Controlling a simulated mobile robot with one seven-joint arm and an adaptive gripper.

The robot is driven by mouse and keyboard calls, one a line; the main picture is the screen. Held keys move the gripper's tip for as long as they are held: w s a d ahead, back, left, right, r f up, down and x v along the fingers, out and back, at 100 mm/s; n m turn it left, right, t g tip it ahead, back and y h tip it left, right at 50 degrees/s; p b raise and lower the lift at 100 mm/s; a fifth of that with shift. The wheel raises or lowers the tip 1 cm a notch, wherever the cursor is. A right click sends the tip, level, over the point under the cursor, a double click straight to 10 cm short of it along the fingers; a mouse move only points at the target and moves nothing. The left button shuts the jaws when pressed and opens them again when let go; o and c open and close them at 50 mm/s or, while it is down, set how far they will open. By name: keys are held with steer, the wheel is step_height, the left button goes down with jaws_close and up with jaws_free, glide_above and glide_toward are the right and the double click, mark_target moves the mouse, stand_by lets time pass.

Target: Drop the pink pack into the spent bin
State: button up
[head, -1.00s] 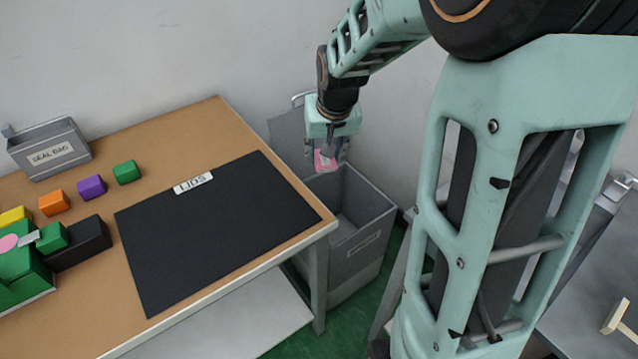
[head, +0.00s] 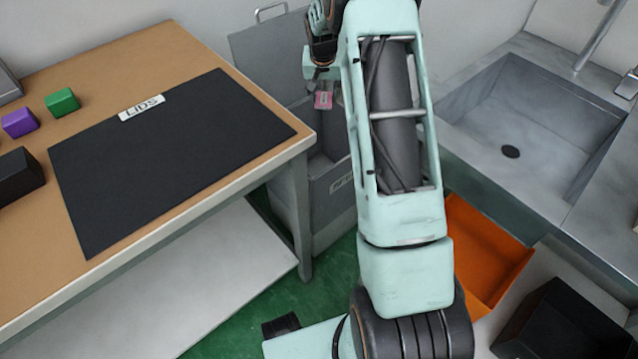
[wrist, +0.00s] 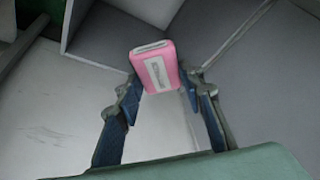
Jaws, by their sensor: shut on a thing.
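The pink pack (head: 323,101) hangs from my gripper (head: 323,90) in the head view, above the grey bin (head: 330,212). In the wrist view the pack (wrist: 154,66) has a white label and sits between the two dark fingers of my gripper (wrist: 160,86), which are shut on it. The bin stands on the floor beyond the table's right end, with its lid (head: 262,62) raised behind it. My arm hides the bin's right side and part of its front label, so I cannot read the label in full. The bin's opening is partly visible below the pack.
A wooden table (head: 225,95) with a black mat (head: 170,160) marked LIDS is on the left. Purple (head: 20,122) and green (head: 62,102) blocks stand on it. A sink (head: 540,130) is on the right. An orange tray (head: 485,250) and a black container (head: 565,330) lie below it.

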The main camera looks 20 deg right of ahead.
step_height(320, 180, down, 6)
steer(key=b, duration=0.3)
stand_by(0.3)
steer(key=o, duration=1.2)
steer(key=v, duration=1.2)
